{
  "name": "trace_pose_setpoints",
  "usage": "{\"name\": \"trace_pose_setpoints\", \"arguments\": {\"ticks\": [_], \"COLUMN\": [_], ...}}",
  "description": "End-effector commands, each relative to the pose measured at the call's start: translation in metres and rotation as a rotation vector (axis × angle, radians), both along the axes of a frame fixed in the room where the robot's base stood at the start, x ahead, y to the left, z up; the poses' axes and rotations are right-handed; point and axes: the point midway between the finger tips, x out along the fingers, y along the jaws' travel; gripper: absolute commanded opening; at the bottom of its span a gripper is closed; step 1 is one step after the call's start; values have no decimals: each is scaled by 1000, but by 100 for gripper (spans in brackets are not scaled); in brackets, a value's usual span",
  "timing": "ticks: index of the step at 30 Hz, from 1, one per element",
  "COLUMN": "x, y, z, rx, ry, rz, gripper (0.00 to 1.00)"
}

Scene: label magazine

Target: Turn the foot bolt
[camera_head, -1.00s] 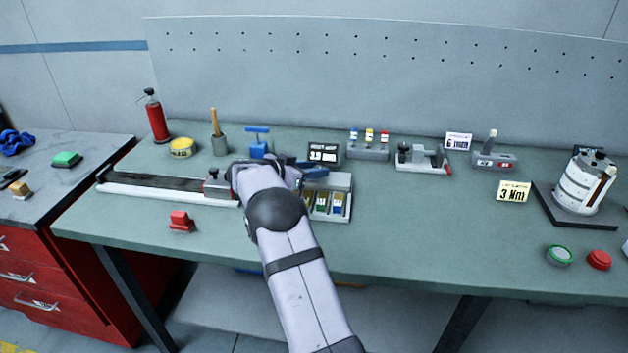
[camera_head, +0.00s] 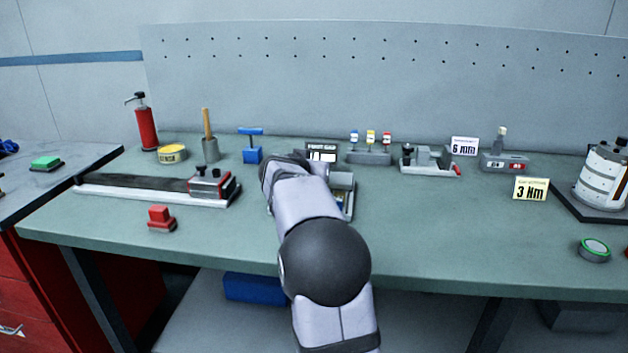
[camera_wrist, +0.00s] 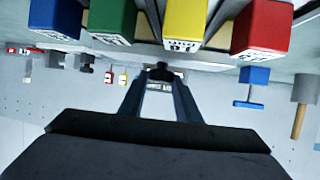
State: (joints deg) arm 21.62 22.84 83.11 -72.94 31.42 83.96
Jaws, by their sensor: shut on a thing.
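My gripper (camera_wrist: 160,85) shows in the wrist view, its two fingers converging on a small dark rounded head (camera_wrist: 160,72), which I take to be the foot bolt. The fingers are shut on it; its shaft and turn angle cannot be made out. In the head view my own arm hides the gripper and the bolt. The foot gap display (camera_head: 321,152) stands just behind the arm, partly covered and its reading cut off. The grey tray (camera_head: 349,205) shows beside the arm. Blue (camera_wrist: 55,18), green (camera_wrist: 110,18), yellow (camera_wrist: 186,20) and red (camera_wrist: 263,28) blocks stand near the fingers.
A long rail (camera_head: 130,193) with a grey and red carriage (camera_head: 212,182) lies to the left. A blue T-handle tool (camera_head: 251,147) stands behind it. A red block (camera_head: 160,218) is in front. A small fixture (camera_head: 430,160) stands right.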

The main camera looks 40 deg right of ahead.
Motion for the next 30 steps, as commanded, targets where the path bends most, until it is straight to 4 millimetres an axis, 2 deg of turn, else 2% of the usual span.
{"name": "trace_pose_setpoints", "arguments": {"ticks": [12,30], "x": [-4,-4], "y": [-4,-5], "z": [2,1], "rx": [1,2], "ry": [1,-1], "rz": [204,326], "gripper": [8,8]}}
